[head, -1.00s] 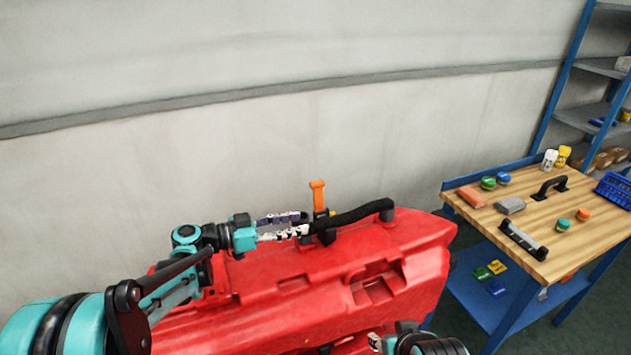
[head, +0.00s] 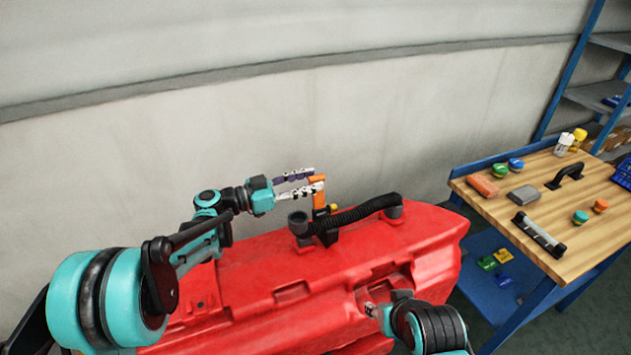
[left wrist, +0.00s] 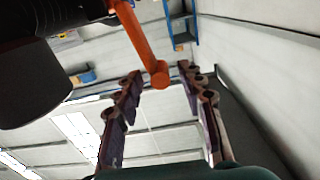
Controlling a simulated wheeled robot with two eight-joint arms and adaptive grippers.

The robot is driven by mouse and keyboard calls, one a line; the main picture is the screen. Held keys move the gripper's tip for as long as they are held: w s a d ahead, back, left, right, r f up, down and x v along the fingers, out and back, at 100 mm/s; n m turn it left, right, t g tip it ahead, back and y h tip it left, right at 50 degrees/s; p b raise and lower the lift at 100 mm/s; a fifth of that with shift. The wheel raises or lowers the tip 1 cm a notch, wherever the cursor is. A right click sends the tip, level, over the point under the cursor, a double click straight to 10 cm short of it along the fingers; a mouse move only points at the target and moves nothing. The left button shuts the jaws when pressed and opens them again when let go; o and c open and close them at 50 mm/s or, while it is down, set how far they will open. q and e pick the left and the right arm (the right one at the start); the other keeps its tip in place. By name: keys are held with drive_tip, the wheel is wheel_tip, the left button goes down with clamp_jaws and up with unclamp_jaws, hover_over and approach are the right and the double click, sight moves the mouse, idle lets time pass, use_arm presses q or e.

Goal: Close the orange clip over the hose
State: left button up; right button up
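The orange clip (head: 319,192) stands upright, raised above its dark bracket on the red tank (head: 330,275). The black ribbed hose (head: 358,214) runs from a fitting on the right, past the clip base, to a dark round end piece (head: 298,219) at the left. My left gripper (head: 305,183) is at the clip's upper part, on its left side. In the left wrist view the gripper (left wrist: 162,84) has its fingers apart, with the clip's orange tip (left wrist: 159,79) between the fingertips; contact cannot be told. My right gripper (head: 371,309) is low before the tank; its finger state is unclear.
A wooden-topped bench (head: 545,220) stands at the right with a black handle (head: 569,172), blocks and small caps on it. A pale wall (head: 180,130) rises behind the tank. The space above the hose is free.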

use_arm(q)
drive_tip(key=shift+w+d+f, duration=0.1)
drive_tip(key=shift+w+d, duration=0.15)
drive_tip(key=shift+d, duration=0.35)
drive_tip(key=shift+w+d, duration=0.1)
drive_tip(key=shift+d, duration=0.35)
clamp_jaws()
drive_tip(key=shift+r, duration=0.2)
drive_tip(key=shift+s+d+r+m+p, duration=0.15)
drive_tip(key=shift+s+d+m+p, duration=0.05)
drive_tip(key=shift+s+m, duration=0.5)
drive_tip(key=shift+s+d+r+m+p, duration=0.15)
drive_tip(key=shift+s+m, duration=0.3)
drive_tip(key=shift+m, duration=0.35)
drive_tip(key=shift+s+d+f, duration=0.1)
drive_tip(key=shift+s+d, duration=0.15)
drive_tip(key=shift+s, duration=0.45)
drive_tip(key=shift+s+d+f, duration=0.1)
drive_tip(key=shift+s+d, duration=0.1)
drive_tip(key=shift+s, duration=0.5)
